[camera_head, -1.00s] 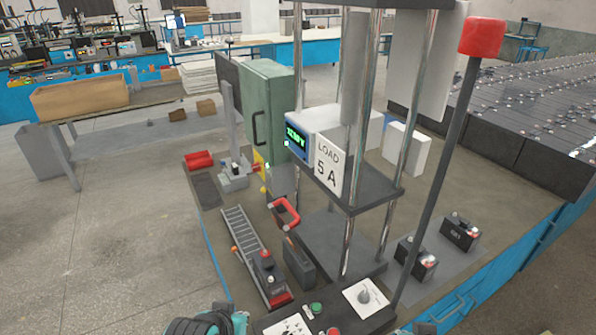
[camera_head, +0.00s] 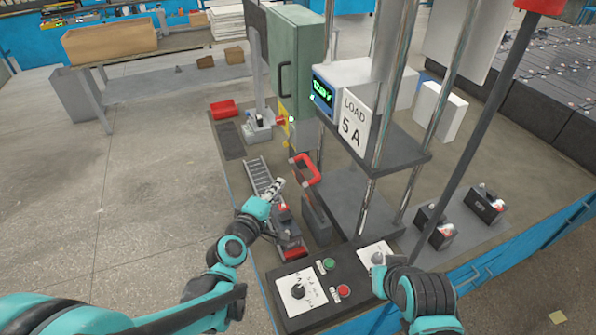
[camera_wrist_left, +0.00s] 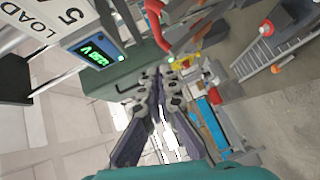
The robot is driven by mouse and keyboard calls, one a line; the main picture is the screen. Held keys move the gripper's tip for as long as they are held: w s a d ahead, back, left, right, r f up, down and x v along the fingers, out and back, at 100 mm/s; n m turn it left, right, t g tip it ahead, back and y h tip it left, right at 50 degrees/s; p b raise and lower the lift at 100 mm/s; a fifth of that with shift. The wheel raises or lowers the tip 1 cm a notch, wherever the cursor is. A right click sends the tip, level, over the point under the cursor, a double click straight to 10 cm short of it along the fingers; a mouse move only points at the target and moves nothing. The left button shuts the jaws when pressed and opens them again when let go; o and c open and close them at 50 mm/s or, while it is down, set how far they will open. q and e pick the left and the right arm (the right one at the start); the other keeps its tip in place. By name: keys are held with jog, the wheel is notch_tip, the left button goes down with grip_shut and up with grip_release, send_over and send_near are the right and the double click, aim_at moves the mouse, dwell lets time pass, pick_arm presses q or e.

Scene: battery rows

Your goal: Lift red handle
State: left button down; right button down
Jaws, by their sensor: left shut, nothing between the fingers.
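A red U-shaped handle (camera_head: 306,168) stands above a dark block on the bench, in front of the post frame. In the left wrist view the red handle (camera_wrist_left: 158,26) shows at the top, beyond and apart from the fingertips. My left gripper (camera_head: 279,187) is shut and empty, left of and slightly below the handle in the head view. It also shows in the wrist view (camera_wrist_left: 158,80), with the fingers together. My right gripper (camera_head: 384,262) is at the control panel's right knob; its fingers are too unclear to read.
A tall dark lever with a red top (camera_head: 540,6) rises at the right. The control panel (camera_head: 318,283) is in front. A ladder-like rail (camera_head: 258,177), green cabinet (camera_head: 298,60), meter (camera_head: 323,92) and black batteries (camera_head: 431,228) stand around.

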pick_arm(q)
jog(key=shift+w+d+f+b, duration=0.45)
jog(key=shift+w+d, duration=0.65)
jog(key=shift+w, duration=0.4)
jog(key=shift+w+d+f+b, duration=0.45)
jog(key=shift+w+d, duration=0.6)
jog(key=shift+w, duration=0.45)
jog(key=shift+w+d+f+b, duration=0.35)
jog(key=shift+w+d+b, duration=0.15)
jog(key=shift+w+d, duration=0.8)
jog(key=shift+w+a, duration=0.15)
jog(key=shift+a, duration=0.05)
